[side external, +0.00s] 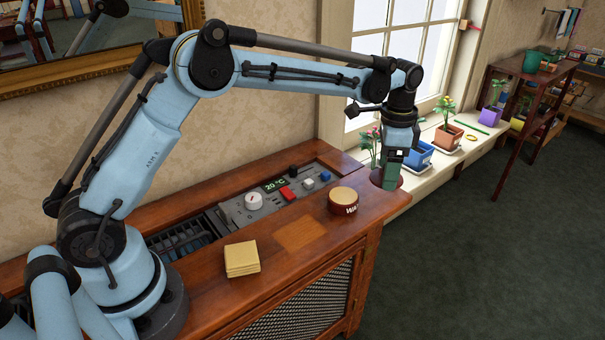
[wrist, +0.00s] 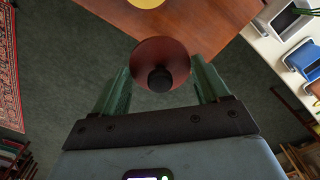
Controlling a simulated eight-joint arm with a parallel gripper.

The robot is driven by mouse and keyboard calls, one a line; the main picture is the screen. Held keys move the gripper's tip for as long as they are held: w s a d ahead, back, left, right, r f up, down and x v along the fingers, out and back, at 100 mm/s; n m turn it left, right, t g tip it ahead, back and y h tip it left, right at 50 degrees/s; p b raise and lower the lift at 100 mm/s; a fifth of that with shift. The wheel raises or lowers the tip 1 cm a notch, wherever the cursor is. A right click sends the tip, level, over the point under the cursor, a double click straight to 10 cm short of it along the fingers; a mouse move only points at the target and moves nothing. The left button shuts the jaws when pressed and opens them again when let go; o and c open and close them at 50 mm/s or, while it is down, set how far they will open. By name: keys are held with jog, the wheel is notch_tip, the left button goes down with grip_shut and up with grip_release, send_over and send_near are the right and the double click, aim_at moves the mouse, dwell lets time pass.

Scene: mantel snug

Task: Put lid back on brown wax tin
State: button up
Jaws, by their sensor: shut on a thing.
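The brown wax tin (side external: 343,203) stands upright on the wooden cabinet top, with a pale label and its yellow top uncovered. Part of that yellow top (wrist: 147,2) shows at the upper edge of the wrist view. The lid (wrist: 160,52) is a reddish-brown disc with a black knob. My gripper (wrist: 162,78) is shut on the lid, with a green finger on each side. In the side view my gripper (side external: 388,182) points down at the cabinet's right end, right of the tin and apart from it. The lid (side external: 376,179) is partly hidden there by the fingers.
A control panel (side external: 270,198) with knobs and a display lies behind the tin. A stack of yellow squares (side external: 242,259) sits left on the cabinet (side external: 215,298). Potted plants line the windowsill (side external: 440,165) behind my gripper. The carpet (side external: 480,260) at right is clear.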

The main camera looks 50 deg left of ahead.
jog(key=s+d+r, duration=0.2)
jog(key=d, duration=0.1)
jog(key=shift+r, duration=0.1)
jog(key=shift+s+a+r, duration=0.1)
jog(key=shift+s+r, duration=0.05)
send_over(343, 195)
jog(key=shift+f, duration=3.55)
jog(key=shift+f, duration=0.2)
jog(key=o, duration=1)
jog(key=shift+r, duration=0.1)
